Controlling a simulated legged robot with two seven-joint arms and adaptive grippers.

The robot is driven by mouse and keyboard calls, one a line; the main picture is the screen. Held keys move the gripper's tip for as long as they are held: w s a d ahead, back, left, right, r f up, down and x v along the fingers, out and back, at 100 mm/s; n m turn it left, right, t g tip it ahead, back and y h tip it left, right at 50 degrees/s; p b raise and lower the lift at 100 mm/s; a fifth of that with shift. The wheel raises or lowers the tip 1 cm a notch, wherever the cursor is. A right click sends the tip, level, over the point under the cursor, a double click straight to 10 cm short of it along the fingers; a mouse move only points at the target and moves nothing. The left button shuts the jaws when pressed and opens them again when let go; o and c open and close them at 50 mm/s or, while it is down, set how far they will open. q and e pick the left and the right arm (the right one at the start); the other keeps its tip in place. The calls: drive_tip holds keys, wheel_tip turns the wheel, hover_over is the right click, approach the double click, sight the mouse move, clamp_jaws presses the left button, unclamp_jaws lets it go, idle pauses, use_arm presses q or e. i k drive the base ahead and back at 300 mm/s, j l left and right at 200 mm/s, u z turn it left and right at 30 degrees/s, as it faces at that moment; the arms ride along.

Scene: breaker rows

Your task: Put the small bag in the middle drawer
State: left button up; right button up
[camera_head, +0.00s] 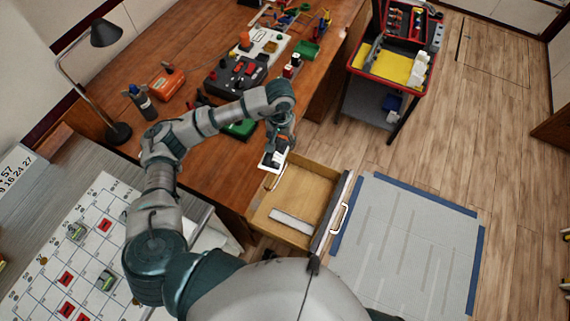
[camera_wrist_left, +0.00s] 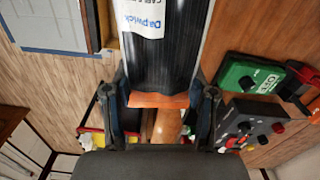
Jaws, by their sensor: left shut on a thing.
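My left gripper (camera_head: 279,143) is shut on the small bag (camera_head: 272,157), at the right edge of the wooden desk, near the back left corner of an open drawer. In the left wrist view the bag (camera_wrist_left: 160,55) is black and ribbed with a white label and an orange end, between the two fingers of the left gripper (camera_wrist_left: 162,98). The open drawer (camera_head: 312,185) has a light wooden inside and a dark front with a pale handle. A flat pale piece (camera_head: 294,220) lies on its floor. I cannot tell which drawer of the stack this is. My right gripper is not in view.
The desk (camera_head: 190,50) holds a black lamp (camera_head: 105,35), an orange box (camera_head: 167,83), a green item (camera_head: 240,128) and a dark panel with knobs (camera_head: 238,73). A red cart (camera_head: 395,65) stands behind. A grey mat (camera_head: 405,245) lies right of the drawer.

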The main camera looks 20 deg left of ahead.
sight(308, 194)
drive_tip(key=i+l+u, duration=0.15)
drive_tip(key=l, duration=0.25)
drive_tip(key=l+u, duration=0.15)
drive_tip(key=l, duration=0.3)
drive_tip(key=i+l+u, duration=0.1)
drive_tip(key=l, duration=0.3)
drive_tip(key=i+l+u, duration=0.15)
drive_tip(key=i+l, duration=0.15)
